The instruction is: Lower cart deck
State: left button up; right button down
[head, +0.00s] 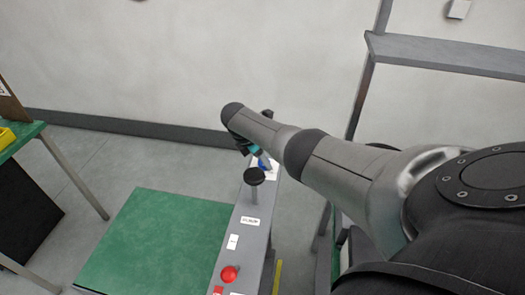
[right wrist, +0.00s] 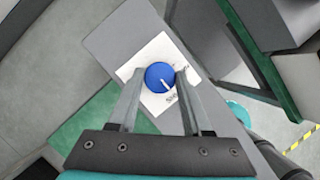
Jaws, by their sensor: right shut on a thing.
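A blue round knob (right wrist: 160,76) with a white pointer line sits on a white label (right wrist: 163,49) at the end of a grey control panel (head: 238,235). My right gripper (head: 262,160) reaches down over that far end of the panel. In the right wrist view its two fingers are closed on the sides of the blue knob. The label's printing is partly hidden by a finger. The green cart deck (head: 150,240) lies to the left of the panel. My left gripper is out of view.
A black-topped lever (head: 254,176) stands up from the panel just nearer than the blue knob. A red button (head: 229,273) is lower on the panel. A green-topped table (head: 22,136) is at the left, and a grey rack shelf (head: 440,52) at the right. Floor is clear behind the deck.

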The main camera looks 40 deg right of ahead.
dwell(0.5)
jog(key=shift+c, duration=1.7)
grip_release()
jog(key=p+v, duration=0.2)
jog(key=v, duration=0.4)
jog(key=shift+d, duration=0.1)
jog(key=p+v, duration=0.1)
jog(key=v, duration=0.8)
jog(key=shift+r, duration=0.15)
